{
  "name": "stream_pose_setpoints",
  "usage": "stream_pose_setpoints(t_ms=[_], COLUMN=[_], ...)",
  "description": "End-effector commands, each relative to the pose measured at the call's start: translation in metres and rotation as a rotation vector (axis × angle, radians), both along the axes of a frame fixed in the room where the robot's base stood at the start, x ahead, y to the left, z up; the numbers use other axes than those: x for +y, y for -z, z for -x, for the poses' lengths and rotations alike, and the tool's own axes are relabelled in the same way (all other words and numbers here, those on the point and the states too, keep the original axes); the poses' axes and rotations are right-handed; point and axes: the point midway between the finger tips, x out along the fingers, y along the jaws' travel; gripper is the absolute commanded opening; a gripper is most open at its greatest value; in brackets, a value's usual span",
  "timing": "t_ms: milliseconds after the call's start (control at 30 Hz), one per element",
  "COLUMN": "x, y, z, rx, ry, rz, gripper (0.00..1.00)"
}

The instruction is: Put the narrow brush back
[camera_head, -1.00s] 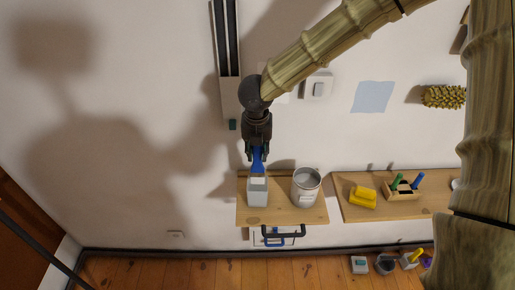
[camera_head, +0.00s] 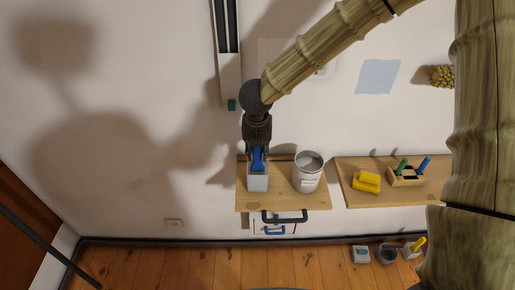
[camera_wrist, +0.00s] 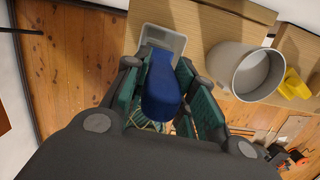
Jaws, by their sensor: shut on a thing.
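My gripper (camera_head: 257,152) is shut on a blue-handled brush (camera_head: 258,160), which points down into a light grey rectangular container (camera_head: 258,183) at the left of a wooden shelf. In the wrist view the blue handle (camera_wrist: 162,88) sits between my green-padded fingers, and the container rim (camera_wrist: 180,44) shows just beyond it. The brush's lower end is hidden in or behind the container. I cannot tell whether it touches the bottom.
A metal can (camera_head: 307,174) stands just right of the container. A dark handle (camera_head: 284,217) juts below the first shelf. Several items stand on the floor at right.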

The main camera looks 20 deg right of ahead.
Motion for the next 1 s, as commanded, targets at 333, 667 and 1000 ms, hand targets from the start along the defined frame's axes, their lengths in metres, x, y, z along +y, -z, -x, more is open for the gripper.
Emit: stream_pose_setpoints(t_ms=[333,667,1000], x=[0.0000,-0.0001,-0.0001], y=[0.0007,0.0008,0.0008], z=[-0.0001,-0.0001,-0.0001], rx=[0.000,0.000,0.000], ry=[0.000,0.000,0.000], rz=[0.000,0.000,0.000], gripper=[0.39,0.57,0.73])
